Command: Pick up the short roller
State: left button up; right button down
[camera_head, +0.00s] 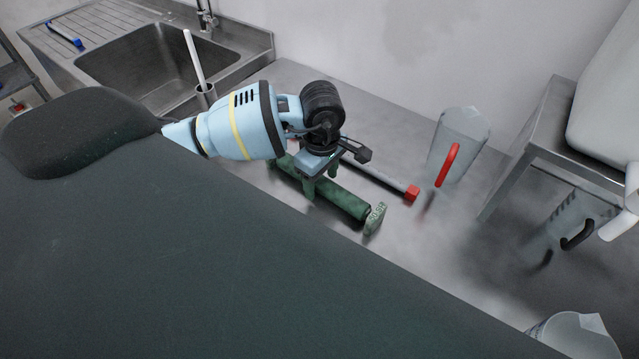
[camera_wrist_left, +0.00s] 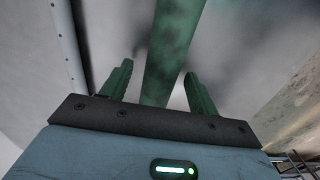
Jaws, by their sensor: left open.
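A dark green roller (camera_head: 345,199) with a pale green end block (camera_head: 375,218) lies on the grey metal counter; I take it to be the short roller. A longer pale bar (camera_head: 375,176) with a red end lies behind it. My left gripper (camera_head: 320,182) is open, with its green fingers pointing down over the green roller. In the left wrist view the green roller (camera_wrist_left: 172,45) passes between the two spread fingers of my left gripper (camera_wrist_left: 157,72), with a gap on each side. I cannot tell how far the fingers reach down beside it. My right gripper is out of view.
A clear jug with a red handle (camera_head: 447,165) stands to the right on the counter (camera_head: 405,120). A metal stand (camera_head: 540,125) and a jug with a black handle (camera_head: 578,236) are further right. A sink (camera_head: 150,65) is at the back left.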

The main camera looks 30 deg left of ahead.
aim_at(321, 179)
pick_arm(q)
jog(key=shift+f, duration=0.3)
jog(key=shift+c, duration=0.3)
grip_shut()
jog(key=shift+r, duration=0.1)
notch_tip(321, 179, up, 9)
jog(key=shift+r, duration=0.45)
